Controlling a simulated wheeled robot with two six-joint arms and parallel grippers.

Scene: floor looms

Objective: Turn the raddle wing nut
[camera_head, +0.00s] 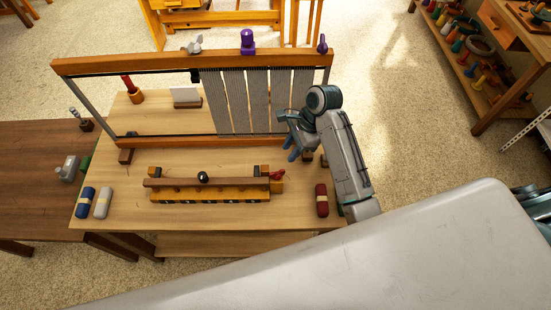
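A wooden frame with an orange-brown top beam (130,62) stands on the light wooden table, with grey warp threads (232,100) in its right half. A grey, wing-shaped nut (194,45) sits on top of the beam, left of a purple knob (247,42). A second purple piece (322,44) is at the beam's right end. I cannot tell for certain which is the raddle wing nut. My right gripper (291,152) is low in front of the frame's right end, below and right of the grey nut, well apart from it. Its finger opening is unclear. My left gripper is not in view.
A long wooden block (210,194) with a dark knob (203,177) and a red piece (277,175) lies in front of the frame. Blue (86,202), pale (103,203) and dark red (321,200) rolls lie near the table's front. A brown table (35,170) adjoins at left.

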